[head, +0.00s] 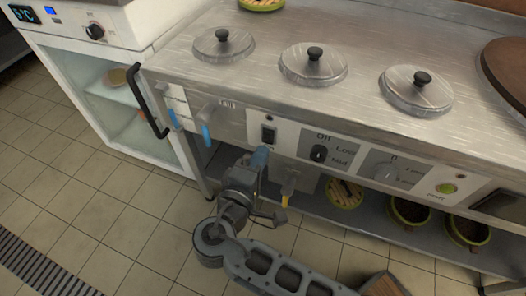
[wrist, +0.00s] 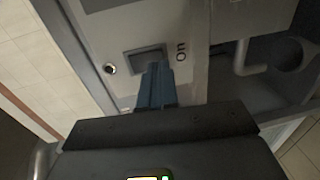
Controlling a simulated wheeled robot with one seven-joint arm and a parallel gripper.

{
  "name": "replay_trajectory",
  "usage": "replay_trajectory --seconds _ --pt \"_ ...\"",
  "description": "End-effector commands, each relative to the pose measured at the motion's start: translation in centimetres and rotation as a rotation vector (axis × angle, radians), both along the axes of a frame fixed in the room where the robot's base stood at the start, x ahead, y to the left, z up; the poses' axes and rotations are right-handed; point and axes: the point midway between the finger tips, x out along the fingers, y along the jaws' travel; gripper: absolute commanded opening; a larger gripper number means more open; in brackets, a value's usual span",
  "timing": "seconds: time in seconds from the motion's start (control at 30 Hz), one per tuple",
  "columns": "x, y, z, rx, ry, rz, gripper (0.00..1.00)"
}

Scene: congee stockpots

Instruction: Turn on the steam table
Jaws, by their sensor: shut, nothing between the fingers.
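The steam table (head: 262,68) is a long steel counter with several round lidded wells in the head view. Its front panel has a dark rocker switch (head: 268,134), with a black knob (head: 319,153) marked Off, Low and Mid to the right. My gripper (head: 261,154) is shut and empty, its blue fingertips just below the switch. In the wrist view my gripper (wrist: 155,82) points at the dark switch recess (wrist: 147,56), beside the word "On". The fingers overlap the recess's lower part. I cannot tell whether they touch the switch, or its position.
Blue-handled taps (head: 206,133) and a yellow-handled tap (head: 287,190) stick out from the front. A white glass-door cabinet (head: 112,95) stands left. The tiled floor at left is open.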

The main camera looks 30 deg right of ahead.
Motion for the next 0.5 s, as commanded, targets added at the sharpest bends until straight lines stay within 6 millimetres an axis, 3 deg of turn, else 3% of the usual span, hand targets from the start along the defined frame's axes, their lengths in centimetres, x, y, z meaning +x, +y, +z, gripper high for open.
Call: replay_trajectory --seconds 0.2,0.5 --pt "1.1 -1.4 -0.3 0.001 0.001 0.000 0.00" --pt "1.2 -1.6 -0.2 0.001 0.001 0.000 0.00"
